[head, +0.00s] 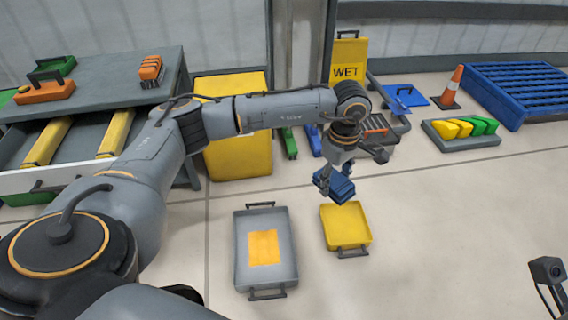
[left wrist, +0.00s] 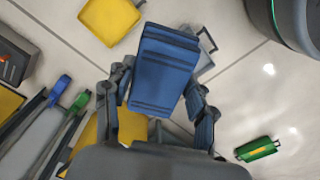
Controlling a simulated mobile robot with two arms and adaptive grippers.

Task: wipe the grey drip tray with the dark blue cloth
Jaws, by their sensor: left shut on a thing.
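The grey drip tray (head: 283,281) lies on the floor in the middle of the head view, with handles at both ends and an orange-yellow patch (head: 264,247) inside. My left gripper (head: 334,182) is shut on the dark blue cloth (head: 341,188), a folded, layered pad. It holds the cloth beyond and to the right of the grey tray, apart from it. In the left wrist view the cloth (left wrist: 162,72) is between the two fingers and covers much of what is behind it. A dark part at the lower right edge may belong to my right gripper; its jaws cannot be made out.
A yellow tray (head: 345,227) lies right of the grey tray, just below the cloth in the picture. A yellow bin (head: 238,158), drawer cabinet (head: 120,75) and WET sign (head: 347,65) stand behind. A wedge tray (head: 470,145) and blue pallet (head: 520,88) are right. Foreground floor is clear.

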